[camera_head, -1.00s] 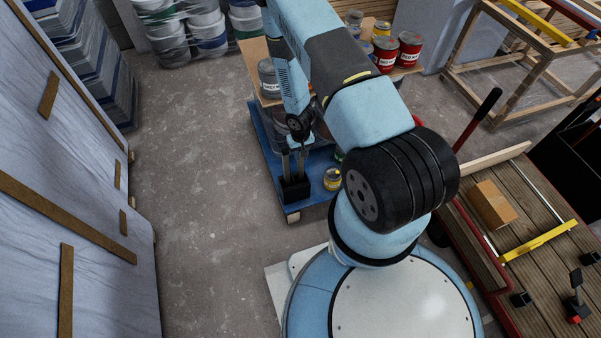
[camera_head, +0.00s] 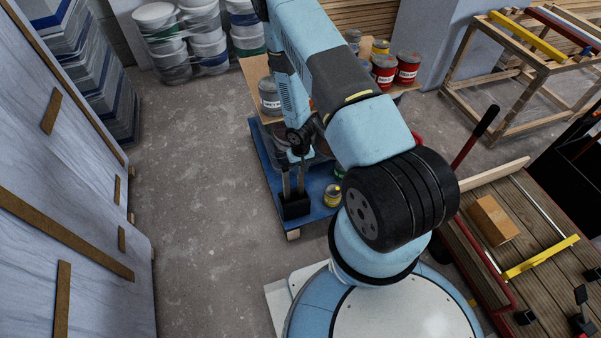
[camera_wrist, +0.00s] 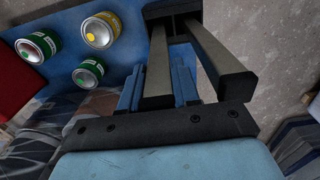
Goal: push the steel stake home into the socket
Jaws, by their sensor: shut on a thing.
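The steel stake (camera_wrist: 157,65) is a long grey square bar. In the wrist view it lies between the blue fingers of my gripper (camera_wrist: 158,85), which is shut on it. Its far end meets the black socket block (camera_wrist: 172,7); how deep it sits is hidden. A second grey bar (camera_wrist: 222,68) runs from the same block, to the right and outside my fingers. In the head view the black socket block (camera_head: 294,207) stands at the front corner of the blue platform, with both grey bars upright above it and my gripper (camera_head: 298,155) over them.
The blue platform (camera_head: 318,211) also carries a small yellow-labelled can (camera_head: 332,196); several small cans (camera_wrist: 102,30) show left in the wrist view. A plank deck (camera_head: 540,255) with a cardboard box (camera_head: 493,220) is at right. Open concrete floor (camera_head: 195,200) lies left.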

